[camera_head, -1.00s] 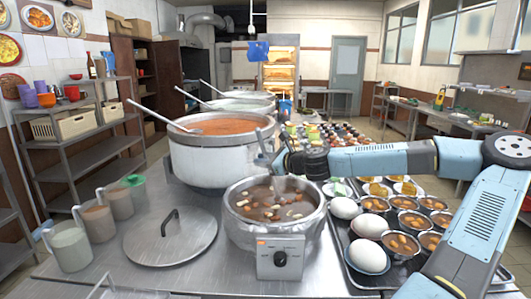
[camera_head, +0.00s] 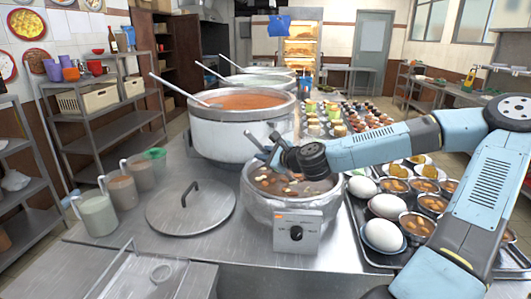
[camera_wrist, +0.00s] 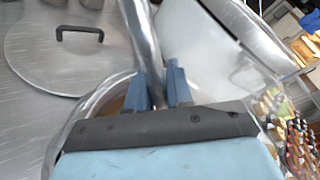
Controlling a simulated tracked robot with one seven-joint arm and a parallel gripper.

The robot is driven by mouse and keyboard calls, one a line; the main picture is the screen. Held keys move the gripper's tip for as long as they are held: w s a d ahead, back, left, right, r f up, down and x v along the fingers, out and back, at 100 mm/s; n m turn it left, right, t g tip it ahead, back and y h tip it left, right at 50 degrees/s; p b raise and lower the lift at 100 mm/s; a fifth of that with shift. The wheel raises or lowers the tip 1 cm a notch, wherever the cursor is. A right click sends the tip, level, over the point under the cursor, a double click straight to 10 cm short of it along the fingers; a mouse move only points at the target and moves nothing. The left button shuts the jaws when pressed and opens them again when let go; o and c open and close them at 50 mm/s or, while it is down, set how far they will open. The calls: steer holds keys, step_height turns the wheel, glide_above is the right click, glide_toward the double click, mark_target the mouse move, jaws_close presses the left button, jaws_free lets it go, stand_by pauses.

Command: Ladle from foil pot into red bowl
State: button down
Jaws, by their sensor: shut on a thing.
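The silver, foil-like pot (camera_head: 287,215) stands at the front of the steel counter, holding brown liquid with pale lumps. Its rim also shows in the wrist view (camera_wrist: 70,128). My gripper (camera_head: 262,147) is over the back left of this pot. In the wrist view my gripper (camera_wrist: 160,88) is shut on a metal handle (camera_wrist: 143,40), probably the ladle's. The handle slants up and away; its lower end is hidden behind my gripper. A small red bowl (camera_head: 98,51) sits on the left shelf, above a larger red container (camera_head: 94,68).
A large pot (camera_head: 215,135) of orange-red soup stands behind, with a ladle (camera_head: 185,92) in it. A lid (camera_head: 190,207) and several jugs (camera_head: 97,216) are left. A tray (camera_head: 372,255) of eggs and small bowls is right.

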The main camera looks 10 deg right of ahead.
stand_by(0.5)
step_height(320, 180, up, 15)
stand_by(1.4)
steer(key=shift+f, duration=0.15)
steer(key=shift+n+t+h, duration=0.3)
steer(key=shift+n+h, duration=0.1)
steer(key=shift+n, duration=0.8)
steer(key=shift+a, duration=0.1)
